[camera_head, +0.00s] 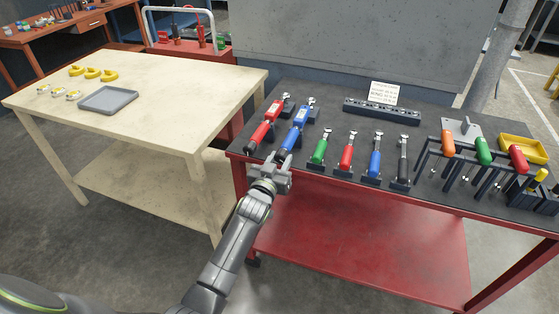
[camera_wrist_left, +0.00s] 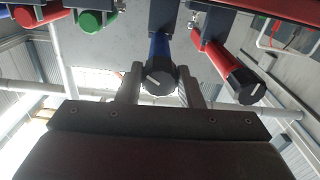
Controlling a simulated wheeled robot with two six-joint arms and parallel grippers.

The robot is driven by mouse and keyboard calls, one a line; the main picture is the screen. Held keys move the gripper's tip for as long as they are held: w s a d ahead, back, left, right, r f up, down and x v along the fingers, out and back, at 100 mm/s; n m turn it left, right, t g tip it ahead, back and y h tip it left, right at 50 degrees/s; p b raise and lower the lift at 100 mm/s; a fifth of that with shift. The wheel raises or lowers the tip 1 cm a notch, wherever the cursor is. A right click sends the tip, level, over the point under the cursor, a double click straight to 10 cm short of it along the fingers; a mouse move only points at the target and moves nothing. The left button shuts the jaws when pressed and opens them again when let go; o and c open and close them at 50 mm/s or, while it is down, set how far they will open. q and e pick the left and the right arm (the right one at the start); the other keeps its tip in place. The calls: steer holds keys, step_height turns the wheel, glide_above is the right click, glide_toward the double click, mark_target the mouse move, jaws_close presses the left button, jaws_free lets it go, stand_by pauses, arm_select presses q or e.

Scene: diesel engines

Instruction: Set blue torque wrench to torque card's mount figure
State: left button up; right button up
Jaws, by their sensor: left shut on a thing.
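The blue torque wrench (camera_head: 297,131) lies in its black holder on the left part of the red workbench, its handle end toward me. My left gripper (camera_head: 280,160) is at that near end. In the left wrist view the gripper's fingers (camera_wrist_left: 160,88) are on both sides of the wrench's black end knob (camera_wrist_left: 159,79), which has a pale mark line; the gripper is shut on it. The torque card (camera_head: 384,92) stands at the back of the bench; its figures are too small to read. The wrench's scale cannot be read. My right gripper is out of view.
A red torque wrench (camera_head: 265,126) lies close on the left. A cream table (camera_head: 190,92) with a grey tray (camera_head: 108,90) stands left.

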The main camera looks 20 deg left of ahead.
arm_select(q)
steer(key=m+p, duration=0.1)
steer(key=m, duration=0.3)
steer(key=shift+m, duration=0.3)
steer(key=shift+m+p, duration=0.4)
steer(key=shift+m, duration=1.5)
steer(key=o, duration=1)
steer(key=shift+c, duration=0.2)
steer(key=shift+s, duration=0.15)
